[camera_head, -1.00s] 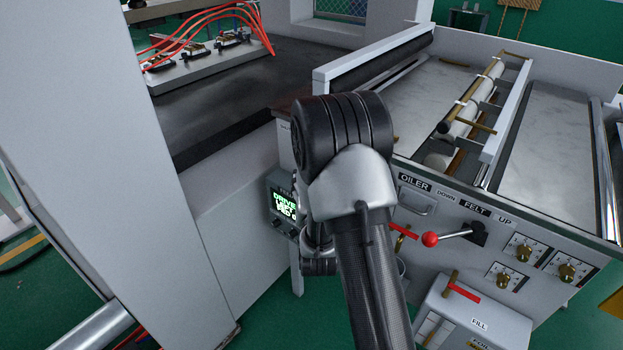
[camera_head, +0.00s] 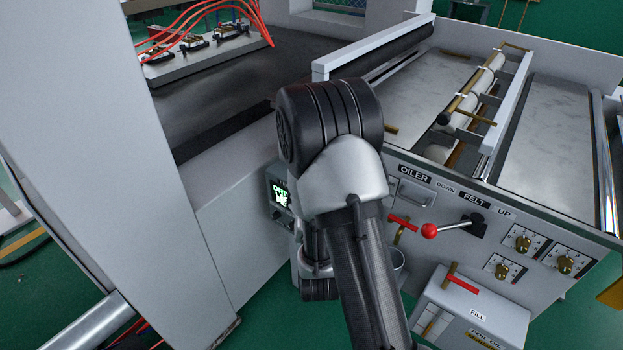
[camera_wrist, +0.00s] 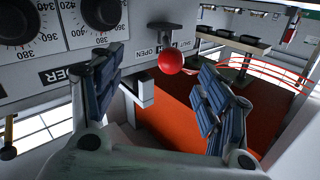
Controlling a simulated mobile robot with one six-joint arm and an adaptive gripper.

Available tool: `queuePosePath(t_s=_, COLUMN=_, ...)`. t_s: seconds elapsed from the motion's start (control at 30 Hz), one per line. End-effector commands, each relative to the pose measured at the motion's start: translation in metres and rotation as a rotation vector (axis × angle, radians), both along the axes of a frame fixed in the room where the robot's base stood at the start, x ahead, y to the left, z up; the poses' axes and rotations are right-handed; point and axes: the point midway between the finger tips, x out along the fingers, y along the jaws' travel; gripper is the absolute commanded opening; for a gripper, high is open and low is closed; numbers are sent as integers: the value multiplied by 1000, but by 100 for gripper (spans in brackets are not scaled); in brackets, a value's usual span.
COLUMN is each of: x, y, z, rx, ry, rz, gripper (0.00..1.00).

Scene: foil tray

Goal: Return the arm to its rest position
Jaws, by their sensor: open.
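My gripper (camera_wrist: 163,70) shows in the wrist view with its two blue-padded fingers spread wide and nothing between the pads. A red ball knob (camera_wrist: 171,62) on a short lever appears in the gap between the fingertips; it looks to be beyond them, and I cannot tell how far. The plate beside the lever reads SHUT and OPEN. In the head view my arm's dark elbow and silver link fill the middle, and they hide the gripper.
Dials (camera_wrist: 100,12) sit on a panel close to the left finger. An orange-red surface (camera_wrist: 180,115) lies beyond the fingers. In the head view, a red-knobbed lever (camera_head: 429,231), brass valves and a FILL box (camera_head: 470,305) stand right of my arm. A small screen (camera_head: 279,193) is left of it.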

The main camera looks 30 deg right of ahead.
Motion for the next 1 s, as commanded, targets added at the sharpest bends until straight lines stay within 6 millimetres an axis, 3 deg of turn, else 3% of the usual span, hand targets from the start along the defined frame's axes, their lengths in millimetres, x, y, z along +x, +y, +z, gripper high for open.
queuePosePath(t_s=0.67, x=-1, y=5, z=4, rx=11, ry=12, rz=8, gripper=69)
queuePosePath(t_s=0.83, x=12, y=21, z=21, rx=77, ry=114, rz=60, gripper=69)
queuePosePath(t_s=1.0, x=11, y=57, z=43, rx=148, ry=293, rz=160, gripper=69)
